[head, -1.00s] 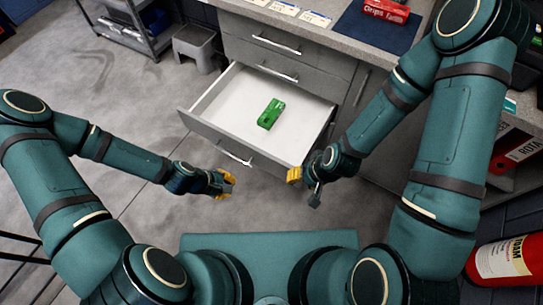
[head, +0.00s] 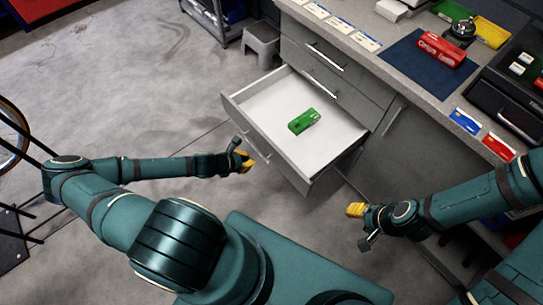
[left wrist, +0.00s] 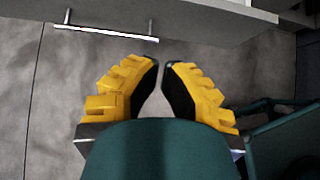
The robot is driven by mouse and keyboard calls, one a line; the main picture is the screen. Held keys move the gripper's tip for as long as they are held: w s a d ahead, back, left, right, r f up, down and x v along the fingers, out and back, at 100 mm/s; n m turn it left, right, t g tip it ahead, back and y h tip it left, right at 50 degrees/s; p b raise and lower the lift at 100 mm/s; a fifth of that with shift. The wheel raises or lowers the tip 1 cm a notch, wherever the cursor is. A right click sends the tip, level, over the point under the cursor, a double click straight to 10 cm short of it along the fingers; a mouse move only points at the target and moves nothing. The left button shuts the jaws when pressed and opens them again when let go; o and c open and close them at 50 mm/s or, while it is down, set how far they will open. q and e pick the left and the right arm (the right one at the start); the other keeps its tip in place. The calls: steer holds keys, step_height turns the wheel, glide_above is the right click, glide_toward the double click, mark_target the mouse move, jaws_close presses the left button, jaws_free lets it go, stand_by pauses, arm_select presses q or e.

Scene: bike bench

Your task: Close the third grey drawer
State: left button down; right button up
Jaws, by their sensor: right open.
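The third grey drawer (head: 270,98) is pulled far out below two shut drawers. Its inside is white and holds a green box (head: 304,121). Its front panel faces my body and carries a bar handle (head: 257,150), which also seems to show in the left wrist view (left wrist: 105,33). My left gripper (head: 244,162) is in front of the panel, close to the handle in the head view. Its yellow fingers (left wrist: 160,66) show a narrow gap with nothing between them. My right gripper (head: 355,210) is open and empty, to the right of the drawer's near corner and apart from it.
The worktop (head: 350,38) above the drawers bears a blue mat (head: 405,68) with a red box (head: 441,49). A grey stool (head: 262,42) stands left of the cabinet. A wheel (head: 12,135) shows at the far left. The floor before the drawer is clear.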

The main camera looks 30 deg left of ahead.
mark_target(275, 153)
arm_select(q)
steer(key=b+x, duration=0.1)
steer(key=x, duration=0.3)
steer(key=b+x, duration=0.1)
steer(key=x, duration=0.3)
steer(key=w+r+b+x, duration=0.1)
steer(key=x, duration=0.3)
steer(key=shift+d+r, duration=0.15)
steer(key=shift+d, duration=0.05)
steer(key=shift+w+d, duration=0.2)
steer(key=shift+w, duration=0.4)
steer(key=shift+r, duration=0.1)
